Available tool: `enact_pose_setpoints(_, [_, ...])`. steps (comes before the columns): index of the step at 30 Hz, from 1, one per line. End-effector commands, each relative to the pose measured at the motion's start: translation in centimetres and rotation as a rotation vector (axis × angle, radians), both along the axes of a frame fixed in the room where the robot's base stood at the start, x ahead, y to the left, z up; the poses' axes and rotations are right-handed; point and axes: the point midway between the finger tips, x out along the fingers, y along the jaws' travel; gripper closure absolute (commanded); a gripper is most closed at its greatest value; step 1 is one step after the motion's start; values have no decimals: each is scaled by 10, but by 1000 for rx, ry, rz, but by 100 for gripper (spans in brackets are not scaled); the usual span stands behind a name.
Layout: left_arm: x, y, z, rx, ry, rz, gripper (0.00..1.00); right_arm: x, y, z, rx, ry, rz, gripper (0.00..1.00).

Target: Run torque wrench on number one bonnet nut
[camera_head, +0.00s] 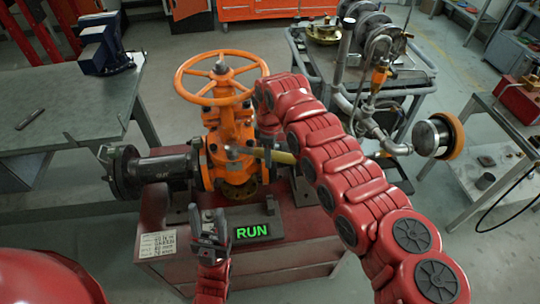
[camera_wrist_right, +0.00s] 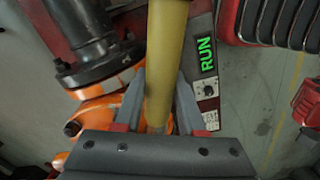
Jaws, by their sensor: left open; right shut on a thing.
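The orange gate valve (camera_head: 228,140) stands upright on a red bench, with its handwheel (camera_head: 221,77) on top. The torque wrench shows as a yellow handle (camera_head: 281,157) lying roughly level at the valve's bonnet. Its dark end (camera_head: 236,152) is against the bonnet area; I cannot tell whether it sits on a nut. My right gripper (camera_wrist_right: 159,92) is shut on the yellow handle (camera_wrist_right: 168,45); in the head view my right arm largely hides it. My left gripper (camera_head: 208,228) is open and empty, low in front of the valve. The number one bonnet nut cannot be made out.
A green RUN display (camera_head: 251,231) sits on the bench front, right of my left gripper. A black flanged pipe (camera_head: 150,172) joins the valve's left side. A grey table (camera_head: 75,110) with a blue vise (camera_head: 104,50) stands left. A cart (camera_head: 405,75) with pipework stands right.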

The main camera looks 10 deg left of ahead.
Motion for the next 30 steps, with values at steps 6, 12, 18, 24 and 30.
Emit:
enact_pose_setpoints(6, [0,0,-4,0,0,0,50,-1,0,0,-2,2,2,100])
enact_pose_setpoints(12, [0,0,-4,0,0,0,50,-1,0,1,-1,2,2,100])
enact_pose_setpoints(18, [0,0,-5,0,0,0,50,0,0,1,-1,1,1,100])
enact_pose_setpoints(24, [0,0,-9,0,0,0,50,0,0,3,0,0,1,100])
enact_pose_setpoints(30, [0,0,-9,0,0,0,50,0,0,4,0,0,1,100])
